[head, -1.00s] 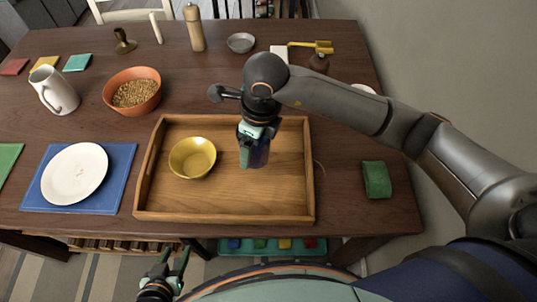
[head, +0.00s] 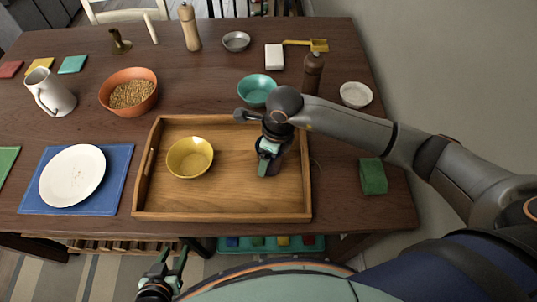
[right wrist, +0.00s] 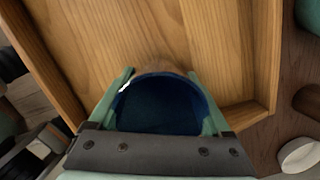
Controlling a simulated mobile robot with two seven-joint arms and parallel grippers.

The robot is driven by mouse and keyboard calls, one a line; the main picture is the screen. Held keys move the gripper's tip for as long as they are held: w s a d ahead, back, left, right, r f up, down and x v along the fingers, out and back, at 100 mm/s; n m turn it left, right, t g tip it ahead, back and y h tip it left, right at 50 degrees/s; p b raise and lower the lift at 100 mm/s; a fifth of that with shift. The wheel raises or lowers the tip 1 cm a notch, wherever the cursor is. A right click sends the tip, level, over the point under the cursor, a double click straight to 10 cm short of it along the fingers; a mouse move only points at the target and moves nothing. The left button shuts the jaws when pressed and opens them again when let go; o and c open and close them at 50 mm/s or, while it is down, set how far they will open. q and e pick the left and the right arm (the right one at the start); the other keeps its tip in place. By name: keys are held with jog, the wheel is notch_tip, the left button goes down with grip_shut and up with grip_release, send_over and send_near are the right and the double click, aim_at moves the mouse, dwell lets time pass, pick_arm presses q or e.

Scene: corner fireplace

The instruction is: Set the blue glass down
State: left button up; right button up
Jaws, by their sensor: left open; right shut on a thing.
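The blue glass (right wrist: 158,106) shows in the right wrist view between the two fingers of my right gripper (right wrist: 165,90), which is shut on it. In the head view my right gripper (head: 267,160) is over the right part of the wooden tray (head: 222,207), and the glass is mostly hidden by it. I cannot tell whether the glass touches the tray floor. A yellow bowl (head: 190,158) stands in the tray's left half, apart from the gripper. My left gripper (head: 177,270) is open and empty, low in front of the table.
A teal bowl (head: 257,91) and a brown bottle (head: 313,72) stand behind the tray. A green block (head: 373,177) lies right of it. An orange bowl (head: 130,94) of grain, a white jug (head: 53,93) and a white plate (head: 73,175) are left.

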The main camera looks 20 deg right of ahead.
jog(key=shift+f, duration=0.2)
jog(key=o, duration=1.4)
jog(key=shift+c, duration=0.2)
jog(key=shift+r, duration=0.1)
jog(key=shift+r, duration=0.55)
notch_tip(320, 180, up, 11)
jog(key=s+d, duration=0.1)
jog(key=shift+d, duration=0.2)
